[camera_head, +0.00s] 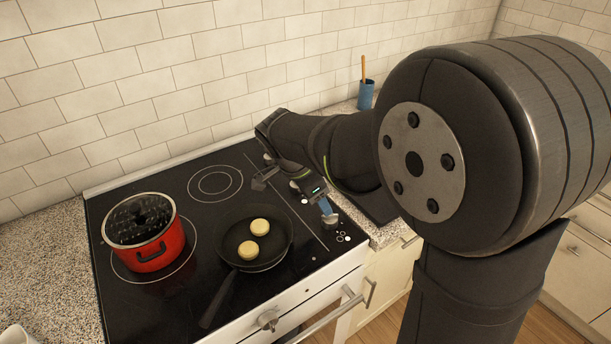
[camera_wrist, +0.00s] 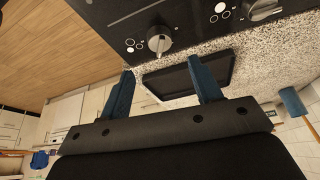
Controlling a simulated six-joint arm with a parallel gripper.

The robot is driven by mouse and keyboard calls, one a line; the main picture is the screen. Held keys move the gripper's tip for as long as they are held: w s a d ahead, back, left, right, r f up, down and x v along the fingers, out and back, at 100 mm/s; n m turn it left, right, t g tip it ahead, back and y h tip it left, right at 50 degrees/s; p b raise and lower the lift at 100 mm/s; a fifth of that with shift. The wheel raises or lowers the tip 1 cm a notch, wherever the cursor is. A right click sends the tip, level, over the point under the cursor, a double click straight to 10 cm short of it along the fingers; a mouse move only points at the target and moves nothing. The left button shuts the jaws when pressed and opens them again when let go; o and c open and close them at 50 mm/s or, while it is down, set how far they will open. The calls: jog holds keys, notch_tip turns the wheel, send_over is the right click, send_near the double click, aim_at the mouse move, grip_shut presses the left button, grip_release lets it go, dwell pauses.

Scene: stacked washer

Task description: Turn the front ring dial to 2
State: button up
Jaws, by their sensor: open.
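The front dial (camera_wrist: 160,42), a grey knob with ring marks beside it, sits on the black hob (camera_wrist: 60,15). In the head view the grey dial (camera_head: 330,219) shows at the hob's right edge, partly covered by my gripper (camera_head: 325,205). A second dial (camera_wrist: 263,10) lies further back. My gripper (camera_wrist: 163,85) is open, its two blue fingers apart and nothing between them. The front dial shows just beyond the fingertips, between them in the wrist view; contact is not visible. I cannot read the dial's number.
A red pot (camera_head: 155,250) stands on the left ring. A black pan (camera_head: 222,235) with two yellow rounds stands in the middle. A dark board (camera_head: 372,206) lies on the counter right of the hob. An oven knob (camera_head: 268,320) is on the front panel.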

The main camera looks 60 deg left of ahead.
aim_at(330, 219)
jog(key=v, duration=0.8)
jog(key=shift+r, duration=0.15)
jog(key=x, duration=1.7)
jog(key=shift+f, duration=0.2)
